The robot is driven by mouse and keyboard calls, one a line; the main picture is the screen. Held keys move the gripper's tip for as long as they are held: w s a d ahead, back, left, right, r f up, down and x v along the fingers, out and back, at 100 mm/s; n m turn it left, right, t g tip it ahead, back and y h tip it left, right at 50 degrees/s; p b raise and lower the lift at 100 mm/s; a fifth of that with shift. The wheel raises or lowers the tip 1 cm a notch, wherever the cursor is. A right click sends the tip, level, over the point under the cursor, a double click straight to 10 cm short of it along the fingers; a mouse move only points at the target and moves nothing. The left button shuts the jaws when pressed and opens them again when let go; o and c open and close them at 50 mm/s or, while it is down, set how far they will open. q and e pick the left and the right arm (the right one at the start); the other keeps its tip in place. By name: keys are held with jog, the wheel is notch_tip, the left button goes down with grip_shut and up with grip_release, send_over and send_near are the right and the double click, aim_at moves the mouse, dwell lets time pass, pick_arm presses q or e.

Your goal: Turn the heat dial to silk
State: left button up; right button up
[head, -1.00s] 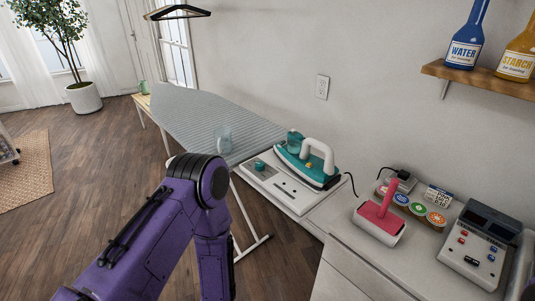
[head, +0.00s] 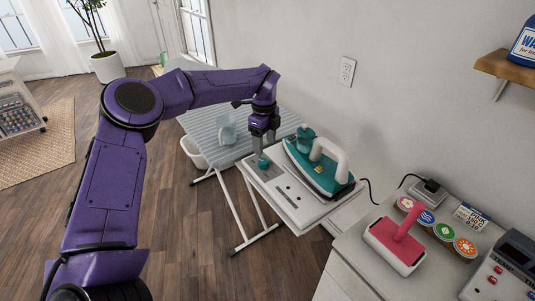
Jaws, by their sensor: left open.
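The heat dial (head: 263,162) is a small teal knob on the white iron station (head: 293,207), near its left corner. My left gripper (head: 260,150) points down right over the dial, its fingertips close to it. It is open; whether the fingers touch the dial I cannot tell. The dial's markings are too small to read. The teal iron (head: 318,168) with a white handle rests on the station, right of the dial. My right gripper is not in view.
The striped ironing board (head: 205,122) lies behind my left arm with a clear cup (head: 228,130) on it. A wall outlet (head: 347,71) is behind.

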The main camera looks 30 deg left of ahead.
aim_at(265, 160)
pick_arm(q)
jog(key=s+f, duration=0.1)
jog(key=f, duration=0.1)
jog(key=s+f+p, duration=0.1)
jog(key=f, duration=0.1)
jog(key=shift+s+d, duration=0.1)
jog(key=shift+s, duration=0.05)
jog(key=w+f, duration=0.1)
jog(key=f, duration=0.1)
jog(key=shift+w+f, duration=0.35)
jog(key=shift+s+r, duration=0.25)
jog(key=shift+s, duration=0.1)
jog(key=shift+c, duration=0.5)
jog(key=shift+s+r, duration=0.1)
jog(key=c, duration=0.9)
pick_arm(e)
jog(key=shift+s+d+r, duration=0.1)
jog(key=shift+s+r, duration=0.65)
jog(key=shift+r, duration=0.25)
